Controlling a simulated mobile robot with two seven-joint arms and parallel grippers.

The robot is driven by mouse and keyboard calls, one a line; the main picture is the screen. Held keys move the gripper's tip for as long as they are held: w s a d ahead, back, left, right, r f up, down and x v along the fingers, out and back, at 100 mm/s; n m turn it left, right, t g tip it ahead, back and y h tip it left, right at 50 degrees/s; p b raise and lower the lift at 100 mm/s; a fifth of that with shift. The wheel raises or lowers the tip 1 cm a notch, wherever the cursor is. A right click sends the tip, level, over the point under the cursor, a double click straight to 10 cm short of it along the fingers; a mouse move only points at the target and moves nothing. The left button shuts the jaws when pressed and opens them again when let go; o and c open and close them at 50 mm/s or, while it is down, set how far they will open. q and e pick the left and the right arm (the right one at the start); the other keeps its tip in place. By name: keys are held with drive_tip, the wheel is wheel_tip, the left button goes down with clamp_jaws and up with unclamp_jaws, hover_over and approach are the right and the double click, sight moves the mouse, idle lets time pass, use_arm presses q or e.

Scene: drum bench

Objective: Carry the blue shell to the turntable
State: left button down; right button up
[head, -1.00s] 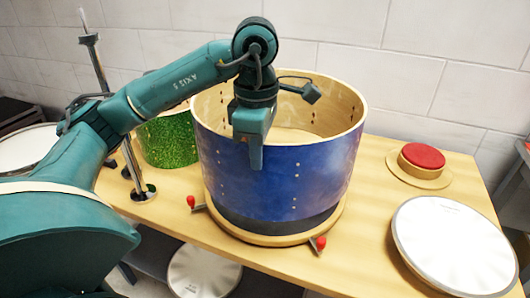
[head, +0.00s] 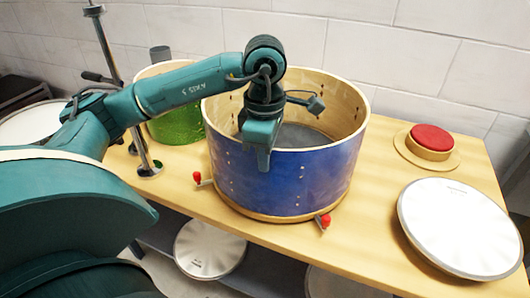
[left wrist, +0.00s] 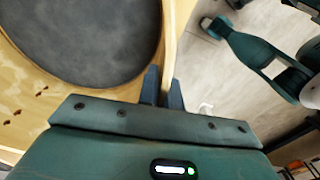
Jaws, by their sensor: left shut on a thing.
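The blue shell (head: 300,185) stands upright on the turntable (head: 256,216) in the head view. The turntable's dark grey top shows inside the shell, also in the left wrist view (left wrist: 85,35). Two red-tipped handles stick out at the turntable's base. My left gripper (head: 264,160) is shut on the shell's near rim. In the left wrist view, the fingers (left wrist: 162,88) straddle the shell's wall (left wrist: 170,40). Any gap under the shell is too small to tell. My right gripper is not in view.
A green shell (head: 178,125) stands behind left, beside a chrome stand (head: 146,160). A red round pad (head: 431,138) on a wooden disc and a white drumhead (head: 458,228) lie on the bench at right. Another white drumhead (head: 209,250) lies below the bench.

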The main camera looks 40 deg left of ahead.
use_arm(q)
drive_tip(key=c, duration=1.6)
unclamp_jaws()
